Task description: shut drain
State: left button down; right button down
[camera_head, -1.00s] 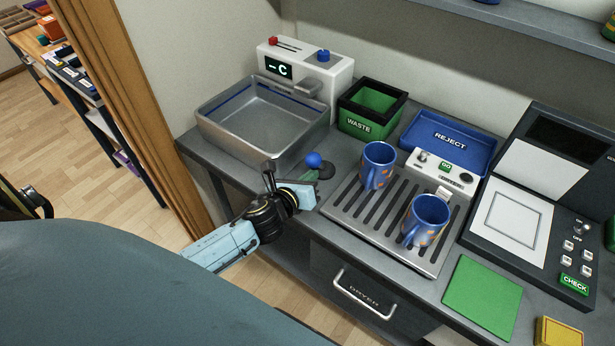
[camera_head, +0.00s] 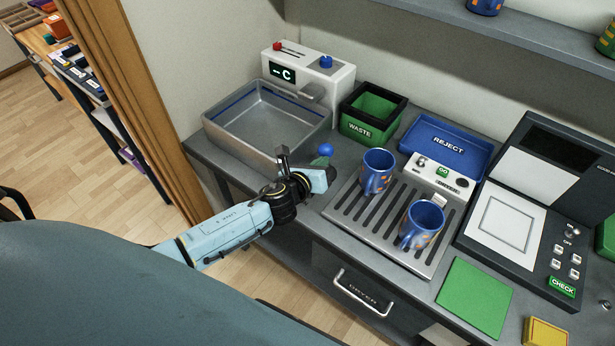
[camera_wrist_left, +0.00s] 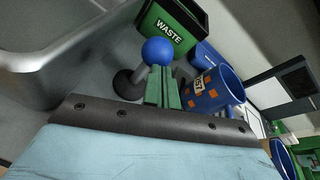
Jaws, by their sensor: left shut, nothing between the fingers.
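The basin (camera_head: 222,128) is a grey metal sink at the back left; it looks empty, with a blue line inside its wall. Beside its right front corner stands a short lever with a blue ball knob (camera_head: 326,149), most likely the drain lever. In the left wrist view the knob (camera_wrist_left: 157,51) sits just beyond my fingertips, with its round dark base (camera_wrist_left: 128,86) to the left. My left gripper (camera_head: 324,166) is shut and empty, right by the lever. I cannot tell whether it touches it. My right gripper is not in view.
Two blue mugs (camera_head: 377,172) (camera_head: 424,222) stand on the slotted rack (camera_head: 352,212) right of my gripper. The green waste bin (camera_head: 368,128) and blue reject tray (camera_head: 440,122) are behind. A tap unit (camera_head: 335,78) reading "–C" backs the basin. A green mat (camera_head: 474,297) lies front right.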

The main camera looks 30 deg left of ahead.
aim_at(332, 151)
pick_arm(q)
jog(key=shift+w+d+r+p, duration=0.1)
jog(key=shift+w+r+p, duration=0.3)
jog(key=shift+w, duration=0.5)
jog(key=shift+w+d+r, duration=0.15)
jog(key=shift+w+r, duration=0.15)
jog(key=shift+w, duration=0.5)
jog(key=shift+w+d, duration=0.15)
jog(key=shift+w, duration=0.65)
jog(key=shift+w+d, duration=0.2)
jog(key=shift+w, duration=0.9)
jog(key=shift+w+r, duration=0.1)
jog(key=shift+w, duration=0.15)
